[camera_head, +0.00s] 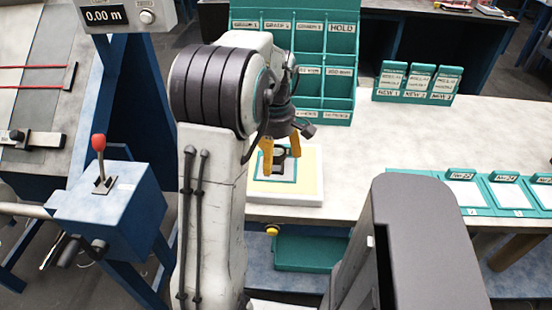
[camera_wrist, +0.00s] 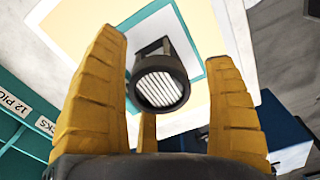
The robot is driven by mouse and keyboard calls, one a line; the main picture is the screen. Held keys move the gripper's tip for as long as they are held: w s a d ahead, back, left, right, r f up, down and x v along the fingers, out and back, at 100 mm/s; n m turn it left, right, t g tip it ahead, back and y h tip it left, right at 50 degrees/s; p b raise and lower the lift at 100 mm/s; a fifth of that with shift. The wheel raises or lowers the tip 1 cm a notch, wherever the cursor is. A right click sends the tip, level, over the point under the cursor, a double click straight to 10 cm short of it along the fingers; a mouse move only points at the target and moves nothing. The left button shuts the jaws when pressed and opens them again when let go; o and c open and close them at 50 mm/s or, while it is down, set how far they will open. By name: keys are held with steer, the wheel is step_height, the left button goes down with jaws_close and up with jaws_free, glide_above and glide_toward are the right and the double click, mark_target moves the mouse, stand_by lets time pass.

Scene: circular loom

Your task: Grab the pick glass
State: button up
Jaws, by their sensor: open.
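The pick glass (camera_wrist: 160,85) is a small dark piece with a round, ribbed pale lens face. It stands on a white square with a teal border, on a cream-yellow pad (camera_head: 308,185) at the bench's front edge. In the head view the pick glass (camera_head: 288,163) is partly hidden behind my yellow fingers. My gripper (camera_head: 281,158) is open above the pad. In the wrist view the pick glass shows between the spread fingers of my gripper (camera_wrist: 165,50), with clear gaps on both sides. I cannot tell whether any finger touches it.
A teal pigeonhole rack (camera_head: 325,60) stands close behind the pad. A teal card holder (camera_head: 418,82) and teal trays (camera_head: 475,192) lie to the right. A blue box with a red-knobbed lever (camera_head: 110,195) is at left. The bench between rack and trays is clear.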

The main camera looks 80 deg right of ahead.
steer(key=shift+c, duration=0.3)
steer(key=c, duration=1.2)
